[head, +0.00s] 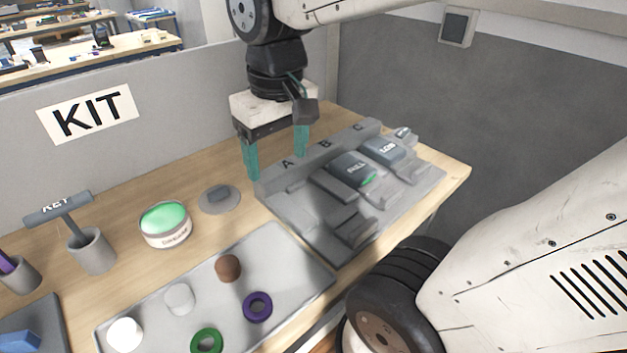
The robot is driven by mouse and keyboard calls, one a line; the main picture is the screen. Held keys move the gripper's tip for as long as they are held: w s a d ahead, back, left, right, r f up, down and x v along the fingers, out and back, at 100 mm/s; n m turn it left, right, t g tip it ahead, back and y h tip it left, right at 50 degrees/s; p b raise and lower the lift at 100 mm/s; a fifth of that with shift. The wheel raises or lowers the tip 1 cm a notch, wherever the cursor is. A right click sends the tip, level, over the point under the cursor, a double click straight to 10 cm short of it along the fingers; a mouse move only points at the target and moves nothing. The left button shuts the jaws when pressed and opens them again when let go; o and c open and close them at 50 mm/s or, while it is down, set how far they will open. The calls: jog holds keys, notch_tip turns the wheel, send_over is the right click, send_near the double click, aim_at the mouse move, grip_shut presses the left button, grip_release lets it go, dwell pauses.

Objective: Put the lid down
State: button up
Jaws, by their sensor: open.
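A round grey lid (220,199) with a darker knob on top lies flat on the wooden table, between the white tin and the grey fixture. My gripper (277,160) has two teal fingers spread apart, with nothing seen between them. It points down above the left back part of the fixture, up and to the right of the lid in the picture, apart from it. The white tin (166,236), with green showing at its open top and a label on its side, stands left of the lid.
The grey fixture (275,193) is marked A, B, C and holds dark blocks. A tray (285,262) holds rings and round pieces. A KEY-marked T-handle (57,207) stands in a grey cup (92,252). A grey partition with a KIT sign (88,113) stands behind.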

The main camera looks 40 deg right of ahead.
jog(key=s+f, duration=0.1)
jog(key=s, duration=0.7)
jog(key=shift+d+f, duration=0.2)
jog(key=shift+f, duration=0.1)
